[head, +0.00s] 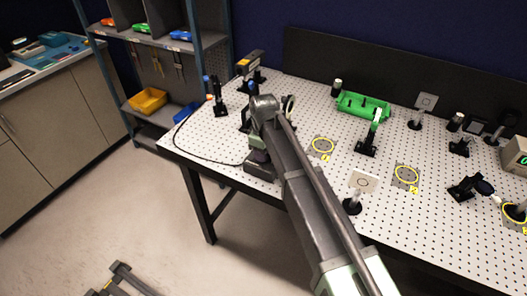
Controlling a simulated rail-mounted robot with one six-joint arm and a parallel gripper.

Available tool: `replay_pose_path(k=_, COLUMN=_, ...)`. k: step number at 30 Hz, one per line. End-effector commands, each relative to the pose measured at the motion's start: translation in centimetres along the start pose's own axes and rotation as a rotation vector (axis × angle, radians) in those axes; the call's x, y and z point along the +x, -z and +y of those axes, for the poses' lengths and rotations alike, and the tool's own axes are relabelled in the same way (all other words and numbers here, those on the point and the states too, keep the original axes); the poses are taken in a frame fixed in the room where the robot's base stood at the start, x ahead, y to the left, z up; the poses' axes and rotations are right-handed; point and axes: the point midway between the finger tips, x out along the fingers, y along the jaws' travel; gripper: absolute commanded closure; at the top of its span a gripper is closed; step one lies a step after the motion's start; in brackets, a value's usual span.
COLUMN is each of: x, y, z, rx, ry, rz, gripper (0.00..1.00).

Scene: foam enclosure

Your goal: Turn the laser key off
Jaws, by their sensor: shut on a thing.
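My arm reaches across the front left of the perforated optical table. My gripper (258,154) points down at a dark box (262,173) near the table's front left edge, which looks like the laser unit. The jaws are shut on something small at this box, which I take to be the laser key. The key itself and its turn position are hidden by my wrist and too small to make out.
The perforated table (310,180) carries several posts and optics mounts, a green holder (362,105) and yellow ring marks (407,175). A black cable (185,145) loops at the left edge. Shelves with a yellow bin (148,101) stand behind left. The floor in front is mostly clear.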

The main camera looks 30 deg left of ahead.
Motion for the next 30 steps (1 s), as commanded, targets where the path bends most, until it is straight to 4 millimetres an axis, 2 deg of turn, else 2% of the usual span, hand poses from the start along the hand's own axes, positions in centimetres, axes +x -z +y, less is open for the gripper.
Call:
replay_pose_path(k=12, x=0.0, y=0.0, z=0.0, rx=-0.008, ry=0.001, rz=-0.001, gripper=0.90)
replay_pose_path(k=13, x=0.0, y=0.0, z=0.0, rx=-0.008, ry=0.001, rz=-0.001, gripper=0.65)
replay_pose_path(k=18, x=0.0, y=0.0, z=0.0, rx=-0.008, ry=0.000, rz=-0.001, gripper=0.40)
replay_pose_path(k=26, x=-0.1, y=0.0, z=0.0, rx=-0.007, ry=0.000, rz=0.000, gripper=0.40)
replay_pose_path(k=30, x=-1.6, y=0.0, z=0.0, rx=-0.007, ry=0.000, rz=0.000, gripper=0.40)
